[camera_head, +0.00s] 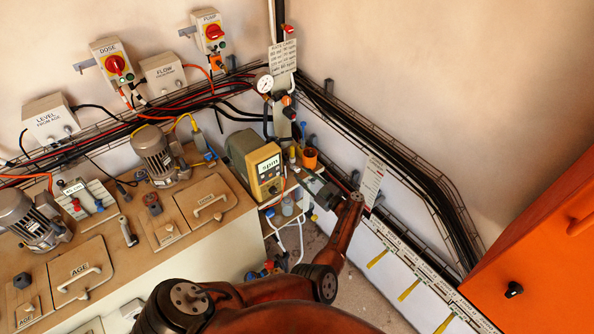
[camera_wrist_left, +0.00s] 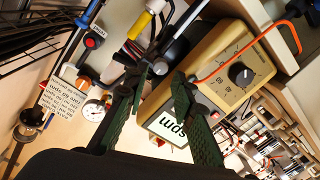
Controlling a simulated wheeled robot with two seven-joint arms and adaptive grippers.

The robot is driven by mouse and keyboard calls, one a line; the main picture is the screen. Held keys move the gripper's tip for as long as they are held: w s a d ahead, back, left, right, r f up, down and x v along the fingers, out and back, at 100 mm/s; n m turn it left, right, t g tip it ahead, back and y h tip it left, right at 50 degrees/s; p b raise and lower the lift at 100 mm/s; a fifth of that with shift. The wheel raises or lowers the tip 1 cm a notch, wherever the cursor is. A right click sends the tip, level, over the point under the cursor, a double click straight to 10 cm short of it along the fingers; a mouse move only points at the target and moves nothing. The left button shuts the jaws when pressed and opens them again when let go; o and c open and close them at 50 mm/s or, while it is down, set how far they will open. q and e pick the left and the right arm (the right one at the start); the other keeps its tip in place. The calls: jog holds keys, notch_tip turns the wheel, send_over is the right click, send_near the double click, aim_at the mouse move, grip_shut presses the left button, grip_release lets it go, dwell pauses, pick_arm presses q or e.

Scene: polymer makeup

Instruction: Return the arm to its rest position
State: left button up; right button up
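My left arm (camera_head: 345,232) is dark red-brown and reaches from the bottom of the head view up toward the back corner. My left gripper (camera_head: 318,188) is just right of the beige dosing pump (camera_head: 268,172) with the "spm" label. In the left wrist view, the two green-padded fingers of my left gripper (camera_wrist_left: 158,80) stand apart with nothing gripped between them. The pump (camera_wrist_left: 222,60) with its black knob is close behind the fingers there, upside down. I cannot tell whether a finger touches it. My right gripper is not in view.
The bench has tank lids such as AGE (camera_head: 82,272) and several motors (camera_head: 160,155). An orange cup (camera_head: 309,158), tubing and a pressure gauge (camera_head: 264,83) crowd the corner. A cable tray (camera_head: 400,165) runs along the right wall. An orange cabinet (camera_head: 545,250) stands at right.

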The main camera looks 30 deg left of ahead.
pick_arm(q)
jog(key=shift+s+d, duration=0.25)
jog(key=shift+d, duration=0.3)
notch_tip(320, 180, down, 18)
jog(key=s+m+t+h+b, duration=0.1)
jog(key=s+m+t+h, duration=0.1)
jog(key=m+t+h, duration=0.65)
jog(key=s+d+f+m+g+h+b, duration=0.1)
jog(key=s+d+f+m+h, duration=0.2)
jog(key=s+f, duration=0.55)
jog(key=s+d+f+m+g+h, duration=0.1)
jog(key=s+f+m+h, duration=0.3)
jog(key=f, duration=0.7)
jog(key=s+d+f+m+g, duration=0.1)
jog(key=s+f+m+g, duration=0.1)
jog(key=s+f, duration=0.7)
jog(key=s+f+m+g, duration=0.25)
jog(key=s+f, duration=0.25)
jog(key=s, duration=0.7)
jog(key=s+a+f+g, duration=0.1)
jog(key=s+f+g, duration=0.2)
jog(key=s, duration=1.2)
jog(key=s+a+f+g+b, duration=0.1)
jog(key=s+f+g, duration=0.3)
jog(key=s, duration=1.1)
jog(key=shift+m+h, duration=0.3)
jog(key=shift+h, duration=0.15)
